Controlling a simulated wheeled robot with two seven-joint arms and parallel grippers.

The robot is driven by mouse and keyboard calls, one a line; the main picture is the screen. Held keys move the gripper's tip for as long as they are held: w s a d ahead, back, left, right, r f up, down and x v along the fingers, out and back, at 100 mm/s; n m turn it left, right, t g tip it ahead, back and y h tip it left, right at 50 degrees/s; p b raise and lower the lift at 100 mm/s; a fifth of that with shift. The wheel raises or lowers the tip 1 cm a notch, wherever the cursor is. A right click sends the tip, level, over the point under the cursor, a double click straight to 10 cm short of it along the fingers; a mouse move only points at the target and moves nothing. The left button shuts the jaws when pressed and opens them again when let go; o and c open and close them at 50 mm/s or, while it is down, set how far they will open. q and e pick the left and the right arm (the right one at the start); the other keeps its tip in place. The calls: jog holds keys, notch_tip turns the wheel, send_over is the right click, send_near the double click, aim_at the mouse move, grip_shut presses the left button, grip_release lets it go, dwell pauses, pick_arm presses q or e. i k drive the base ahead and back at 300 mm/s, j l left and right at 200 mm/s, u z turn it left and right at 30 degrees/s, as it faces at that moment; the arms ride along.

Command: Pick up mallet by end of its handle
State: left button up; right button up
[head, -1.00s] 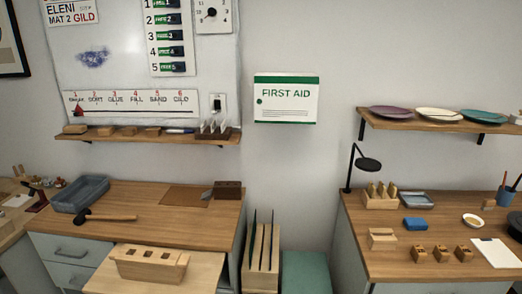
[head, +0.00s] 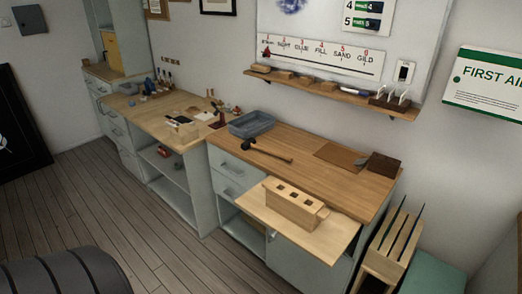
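The mallet (head: 266,151) lies on the wooden bench top in the head view. Its dark head is at the left, close to the front of the grey tray. Its light brown handle points right and slightly toward the front, with the handle end on open bench top. Neither of my grippers shows in the head view.
A grey tray (head: 252,123) stands behind the mallet. A wooden block with holes (head: 291,207) sits on a pulled-out board (head: 338,236) in front. A brown mat (head: 340,155) and a dark block (head: 383,165) lie at the right. Open floor (head: 120,220) is at the left.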

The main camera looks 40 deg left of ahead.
aim_at(250, 142)
jog(key=i, duration=0.5)
jog(key=i+u, duration=0.2)
jog(key=u, duration=0.15)
jog(key=i+u, duration=0.2)
jog(key=u, duration=0.15)
jog(key=i+l+u, duration=0.1)
jog(key=u, duration=0.25)
jog(key=i, duration=0.1)
